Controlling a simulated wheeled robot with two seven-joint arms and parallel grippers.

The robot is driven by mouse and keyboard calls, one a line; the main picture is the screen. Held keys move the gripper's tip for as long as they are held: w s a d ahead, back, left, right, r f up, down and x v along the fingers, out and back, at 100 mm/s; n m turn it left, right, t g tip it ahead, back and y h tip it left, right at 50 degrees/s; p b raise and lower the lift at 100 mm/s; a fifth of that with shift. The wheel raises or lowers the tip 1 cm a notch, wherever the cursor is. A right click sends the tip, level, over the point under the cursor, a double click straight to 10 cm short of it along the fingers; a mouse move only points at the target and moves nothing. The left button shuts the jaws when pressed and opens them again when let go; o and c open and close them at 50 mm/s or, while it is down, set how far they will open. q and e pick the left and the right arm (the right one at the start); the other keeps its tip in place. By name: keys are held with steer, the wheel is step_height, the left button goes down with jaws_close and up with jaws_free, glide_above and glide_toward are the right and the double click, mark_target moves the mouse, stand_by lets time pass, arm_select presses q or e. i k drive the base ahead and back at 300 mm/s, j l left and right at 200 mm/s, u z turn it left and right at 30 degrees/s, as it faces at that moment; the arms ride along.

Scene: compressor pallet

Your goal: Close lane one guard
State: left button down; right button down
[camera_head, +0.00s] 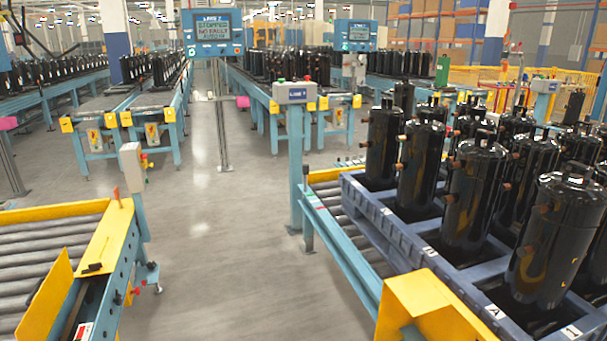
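No label for lane one is readable, so I cannot tell for sure which guard is meant. At the lower left, a yellow panel (46,298) stands tilted up beside a blue conveyor frame, with a dark open channel next to it. A flat yellow plate (112,238) lies on the same frame, with a small dark handle-like part on it. At the lower right, a yellow cover (428,303) sits on the edge of the conveyor with the compressors. Neither of my grippers is in view.
Black compressors (470,195) stand on a blue pallet (365,215) at the right. A control box on a post (294,93) stands mid-picture, and a screen (212,33) hangs behind. Grey floor (215,240) between the conveyors is clear.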

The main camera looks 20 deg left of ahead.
mark_target(36, 325)
steer(key=i+j+u, duration=0.1)
steer(key=i+u, duration=0.15)
steer(key=u, duration=0.15)
steer(key=i+u, duration=0.55)
steer(key=u, duration=0.2)
steer(key=i+l+u, duration=0.15)
steer(key=i+u, duration=0.2)
steer(key=i+l+u, duration=0.2)
steer(key=i+u, duration=0.2)
steer(key=i, duration=0.1)
